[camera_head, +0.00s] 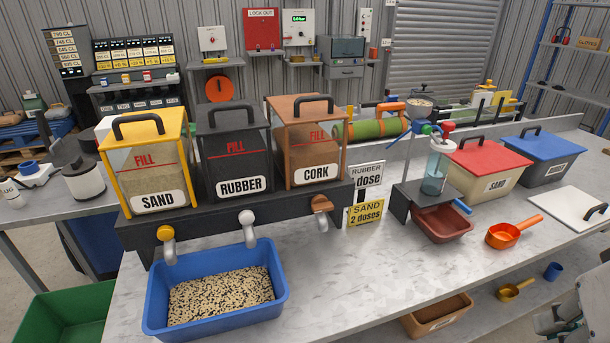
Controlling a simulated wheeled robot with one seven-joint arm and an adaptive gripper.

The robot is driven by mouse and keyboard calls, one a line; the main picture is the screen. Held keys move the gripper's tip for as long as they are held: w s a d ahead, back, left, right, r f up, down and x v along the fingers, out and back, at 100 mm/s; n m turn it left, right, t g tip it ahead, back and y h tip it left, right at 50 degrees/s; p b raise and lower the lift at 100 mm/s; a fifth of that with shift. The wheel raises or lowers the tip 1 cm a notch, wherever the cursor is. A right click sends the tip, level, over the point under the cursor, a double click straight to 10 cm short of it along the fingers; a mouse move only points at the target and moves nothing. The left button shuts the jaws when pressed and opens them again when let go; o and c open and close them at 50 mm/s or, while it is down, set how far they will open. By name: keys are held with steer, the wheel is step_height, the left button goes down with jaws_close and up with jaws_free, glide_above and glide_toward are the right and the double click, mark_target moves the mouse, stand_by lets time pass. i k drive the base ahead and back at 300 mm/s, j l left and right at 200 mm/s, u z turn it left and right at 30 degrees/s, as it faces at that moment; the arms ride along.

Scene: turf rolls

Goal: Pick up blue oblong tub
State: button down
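The blue oblong tub (240,316) stands on the grey worktop at the front left, below the dispenser taps. It holds a layer of speckled tan and black granules, and its rim is open all round. Part of my arm, in grey and white, shows at the lower right edge, with what looks like my gripper (558,322) there. It is cut off by the frame, well to the right of the tub and apart from it. Its fingers are not clear enough to tell open from shut.
SAND, RUBBER and CORK bins stand on a dark stand (200,228) with taps (247,228) close above the tub's back. A brown tray (443,222), orange scoop (513,233) and lidded tubs (487,170) are to the right. The worktop (370,270) right of the tub is clear.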

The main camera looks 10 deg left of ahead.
mark_target(212, 292)
steer(key=u, duration=1.25)
